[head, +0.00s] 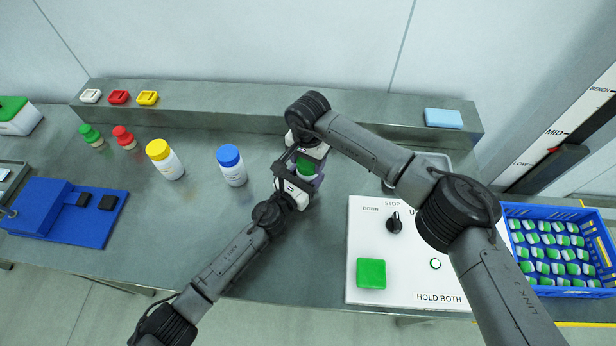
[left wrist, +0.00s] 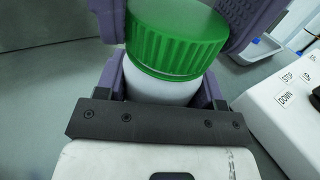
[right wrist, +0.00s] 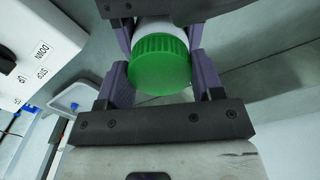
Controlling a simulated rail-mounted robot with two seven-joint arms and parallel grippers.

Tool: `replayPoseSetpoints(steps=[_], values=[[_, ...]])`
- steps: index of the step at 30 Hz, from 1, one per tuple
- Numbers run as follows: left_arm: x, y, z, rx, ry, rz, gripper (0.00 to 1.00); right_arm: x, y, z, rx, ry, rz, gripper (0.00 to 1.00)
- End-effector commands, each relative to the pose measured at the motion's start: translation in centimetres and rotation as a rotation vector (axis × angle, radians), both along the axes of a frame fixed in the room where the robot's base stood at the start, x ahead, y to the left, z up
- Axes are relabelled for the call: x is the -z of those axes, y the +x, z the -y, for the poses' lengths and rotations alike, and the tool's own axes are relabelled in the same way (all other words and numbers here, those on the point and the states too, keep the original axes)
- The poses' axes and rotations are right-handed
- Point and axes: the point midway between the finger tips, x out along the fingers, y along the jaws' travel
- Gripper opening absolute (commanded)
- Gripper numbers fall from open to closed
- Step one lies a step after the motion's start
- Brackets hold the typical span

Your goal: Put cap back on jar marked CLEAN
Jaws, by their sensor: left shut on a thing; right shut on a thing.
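A white jar (left wrist: 160,88) with a ribbed green cap (left wrist: 175,38) is between my two grippers over the middle of the bench. My left gripper (head: 301,186) is shut around the white body. My right gripper (head: 308,163) is shut around the green cap, which also shows in the right wrist view (right wrist: 160,65). The cap sits against the top of the jar, in line with it; I cannot tell how far it is screwed down. The jar's label is hidden, so no CLEAN marking can be read.
A blue-capped jar (head: 231,166) and a yellow-capped jar (head: 165,160) stand to the left. Small red (head: 124,138) and green (head: 91,137) pieces are farther left. A white control panel (head: 410,270) and a blue crate (head: 557,292) lie right.

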Motion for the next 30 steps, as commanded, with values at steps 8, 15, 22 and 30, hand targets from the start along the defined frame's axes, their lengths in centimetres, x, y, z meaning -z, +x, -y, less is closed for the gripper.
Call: replayPoseSetpoints(steps=[8, 15, 22, 30], values=[[0.04, -0.01, -0.01, 0.0, 0.001, -0.001, 0.0, 0.02, 0.02, 0.05, 0.382, -0.001, 0.0, 0.32], [0.04, 0.0, -0.01, -0.001, 0.001, -0.001, 0.0, 0.04, 0.02, 0.03, 0.865, -0.001, 0.001, 0.32], [0.04, 0.0, -0.02, -0.001, 0.001, -0.001, 0.0, 0.06, 0.02, 0.02, 1.259, -0.001, 0.001, 0.32], [0.04, 0.0, -0.02, 0.0, 0.001, -0.001, 0.0, 0.07, 0.01, 0.02, 1.268, 0.0, 0.0, 0.7]])
